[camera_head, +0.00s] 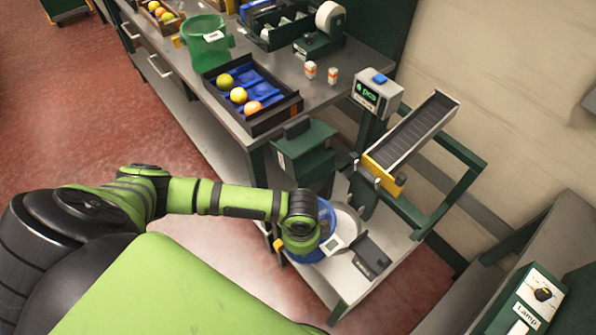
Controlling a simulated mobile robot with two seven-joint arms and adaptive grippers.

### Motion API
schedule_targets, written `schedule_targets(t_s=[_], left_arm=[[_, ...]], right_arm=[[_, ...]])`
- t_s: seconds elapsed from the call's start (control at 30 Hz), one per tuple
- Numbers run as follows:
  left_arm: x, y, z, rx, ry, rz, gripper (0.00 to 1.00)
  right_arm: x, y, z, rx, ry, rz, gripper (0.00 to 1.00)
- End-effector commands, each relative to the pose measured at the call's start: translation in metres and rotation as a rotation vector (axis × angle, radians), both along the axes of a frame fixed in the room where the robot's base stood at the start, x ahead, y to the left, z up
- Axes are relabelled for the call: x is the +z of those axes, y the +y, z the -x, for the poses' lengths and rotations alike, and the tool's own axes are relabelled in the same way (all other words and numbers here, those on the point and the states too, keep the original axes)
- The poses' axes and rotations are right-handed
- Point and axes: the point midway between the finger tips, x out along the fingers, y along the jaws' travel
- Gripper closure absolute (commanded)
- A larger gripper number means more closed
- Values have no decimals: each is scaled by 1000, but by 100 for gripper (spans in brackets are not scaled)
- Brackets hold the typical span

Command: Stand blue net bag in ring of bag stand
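The blue net bag (326,218) shows as a blue rim and side around the end of my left arm, over the low shelf at the lower middle. My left wrist (300,228) is directly above the bag and covers much of it. The fingers of my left gripper are hidden under the wrist, so I cannot tell whether they hold the bag. A small yellow part (279,245) shows at the bag's left. The bag stand's ring cannot be made out clearly, and whether the bag sits in it is hidden. My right gripper is not in view.
A pale round part (346,222) and a dark device (371,256) are right of the bag. A green box (305,150), a display unit (377,94) and a sloped chute (415,135) stand behind. A fruit tray (289,111) and green bucket (207,45) are on the bench.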

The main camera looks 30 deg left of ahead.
Motion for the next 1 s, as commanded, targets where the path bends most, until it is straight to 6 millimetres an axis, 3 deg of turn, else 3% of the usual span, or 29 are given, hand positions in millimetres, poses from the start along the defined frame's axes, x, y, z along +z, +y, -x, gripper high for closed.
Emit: schedule_targets(t_s=[0.2, 0.53, 0.93, 1.0], left_arm=[[-6, -10, -27, 1, -4, 0, 100], [-7, -24, -64, 2, -3, 1, 100], [-9, -40, -109, 2, -5, 2, 100], [-19, -38, -106, 1, 0, 0, 100]], right_arm=[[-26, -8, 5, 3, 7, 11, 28], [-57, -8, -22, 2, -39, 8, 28], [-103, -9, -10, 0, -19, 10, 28], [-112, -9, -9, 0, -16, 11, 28]])
